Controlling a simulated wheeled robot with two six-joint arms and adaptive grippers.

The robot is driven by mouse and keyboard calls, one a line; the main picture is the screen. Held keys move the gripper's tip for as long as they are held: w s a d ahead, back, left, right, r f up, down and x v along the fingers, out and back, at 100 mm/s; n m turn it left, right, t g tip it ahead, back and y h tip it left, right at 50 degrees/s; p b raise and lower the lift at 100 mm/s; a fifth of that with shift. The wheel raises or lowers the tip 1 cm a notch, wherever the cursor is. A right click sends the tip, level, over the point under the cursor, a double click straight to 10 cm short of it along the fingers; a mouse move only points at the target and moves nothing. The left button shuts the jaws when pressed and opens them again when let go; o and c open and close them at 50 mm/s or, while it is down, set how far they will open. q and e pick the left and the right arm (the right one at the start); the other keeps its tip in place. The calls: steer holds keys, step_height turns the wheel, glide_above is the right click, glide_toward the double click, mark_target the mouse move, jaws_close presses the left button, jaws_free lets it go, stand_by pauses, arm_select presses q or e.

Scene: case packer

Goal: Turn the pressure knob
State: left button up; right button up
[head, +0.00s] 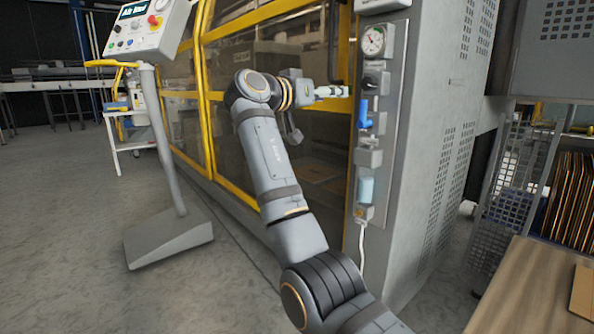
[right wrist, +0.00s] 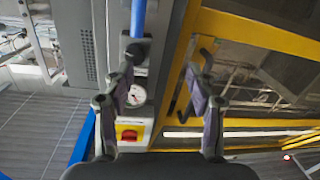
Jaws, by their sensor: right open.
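A grey air-supply panel (head: 390,110) on the machine's corner post carries a round white pressure gauge (head: 373,41), which also shows in the right wrist view (right wrist: 137,95). Below the gauge is a dark fitting (head: 374,80) that looks like the pressure knob, then a blue part (head: 364,113). My right gripper (head: 330,91) is level with this fitting, left of the panel and seemingly apart from it. In the right wrist view its fingers (right wrist: 163,80) are spread and hold nothing. A dark knob-like part (right wrist: 137,52) shows near the left fingertip. My left gripper is not in view.
Yellow-framed machine guarding (head: 265,20) with a dark door handle (right wrist: 207,58) stands beside the panel. A control console (head: 150,25) on a post stands left. A wooden table (head: 530,285) is at lower right. The floor at left is mostly clear.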

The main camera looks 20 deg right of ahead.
steer(key=w+f+n+t+y+p, duration=0.1)
steer(key=w+f+n+y+p, duration=0.2)
steer(key=w+f+p, duration=0.3)
steer(key=w+a+f+n+t+y+p, duration=0.1)
steer(key=w+f+n+y+p, duration=0.2)
steer(key=f, duration=1.4)
steer(key=w+n+p, duration=0.3)
steer(key=p, duration=0.1)
steer(key=shift+a+f, duration=0.25)
steer(key=shift+w, duration=0.1)
